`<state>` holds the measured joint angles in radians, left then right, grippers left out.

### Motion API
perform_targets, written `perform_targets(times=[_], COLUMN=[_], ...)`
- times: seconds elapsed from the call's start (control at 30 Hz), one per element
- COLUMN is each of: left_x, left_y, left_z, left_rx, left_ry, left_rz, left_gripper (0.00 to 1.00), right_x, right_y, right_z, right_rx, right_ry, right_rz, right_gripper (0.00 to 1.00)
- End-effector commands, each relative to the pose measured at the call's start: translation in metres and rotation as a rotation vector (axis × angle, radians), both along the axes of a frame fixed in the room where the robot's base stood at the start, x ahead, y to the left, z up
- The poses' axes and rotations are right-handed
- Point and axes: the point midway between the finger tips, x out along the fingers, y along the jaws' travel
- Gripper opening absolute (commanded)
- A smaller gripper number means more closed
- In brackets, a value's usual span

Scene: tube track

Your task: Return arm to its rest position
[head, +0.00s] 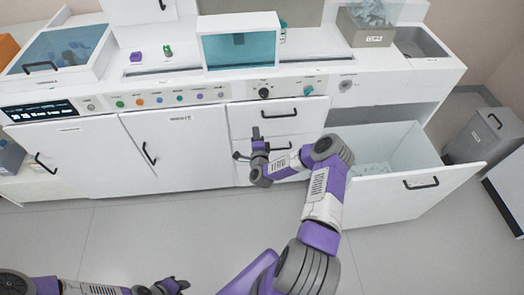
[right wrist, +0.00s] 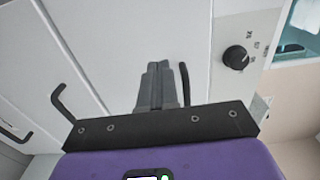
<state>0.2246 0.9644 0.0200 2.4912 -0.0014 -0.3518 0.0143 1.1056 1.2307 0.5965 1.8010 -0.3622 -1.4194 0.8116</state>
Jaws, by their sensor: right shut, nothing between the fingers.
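My right arm reaches up the middle of the head view to the white cabinet front (head: 180,155). Its gripper (head: 256,133) is in front of the narrow drawers (head: 280,115). In the right wrist view the two grey fingers (right wrist: 153,75) are together, with nothing between them, and a black drawer handle (right wrist: 185,84) is just to their right. I cannot tell whether they touch the cabinet. My left gripper (head: 172,286) is low at the bottom edge of the head view, over the floor. It is too small and dark to tell its finger state.
A large drawer (head: 425,185) stands pulled out to the right of my right arm, with pale items inside. Black knobs (head: 264,92) and colored buttons line the panel above. A grey bin (head: 485,135) is at the right. The floor (head: 130,235) in front is clear.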

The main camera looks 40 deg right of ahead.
Motion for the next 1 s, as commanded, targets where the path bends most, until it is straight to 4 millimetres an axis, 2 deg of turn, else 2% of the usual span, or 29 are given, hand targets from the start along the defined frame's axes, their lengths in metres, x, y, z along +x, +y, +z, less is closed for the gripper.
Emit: perform_targets(times=[0.1, 0.3, 0.5, 0.77, 0.87, 0.97, 1.0], left_x=[0.000, 0.000, 0.000, 0.000, 0.000, 0.000, 0.000], left_y=[0.000, 0.000, 0.000, 0.000, 0.000, 0.000, 0.000], left_z=[0.010, 0.017, 0.019, 0.019, 0.020, 0.022, 0.023], left_rx=[0.000, 0.000, 0.000, 0.000, 0.000, 0.000, 0.000], left_ry=[-0.001, -0.001, -0.001, 0.000, 0.000, 0.000, 0.000], left_rz=[0.000, 0.000, 0.000, 0.000, 0.000, 0.000, 0.000], left_gripper=[0.34, 0.34, 0.34, 0.34, 0.34, 0.34, 0.34], right_x=[-0.024, -0.053, -0.065, -0.065, -0.056, -0.044, -0.041], right_y=[0.018, 0.038, 0.045, 0.049, 0.069, 0.116, 0.143], right_z=[0.001, -0.001, -0.001, -0.002, -0.007, -0.019, -0.026], right_rx=[0.004, 0.005, 0.003, 0.002, -0.003, -0.025, -0.041], right_ry=[0.004, 0.003, 0.002, 0.008, 0.066, 0.206, 0.284], right_rz=[0.004, 0.001, 0.001, 0.009, 0.076, 0.237, 0.329], right_gripper=[0.00, 0.00, 0.00, 0.00, 0.00, 0.00, 0.00])
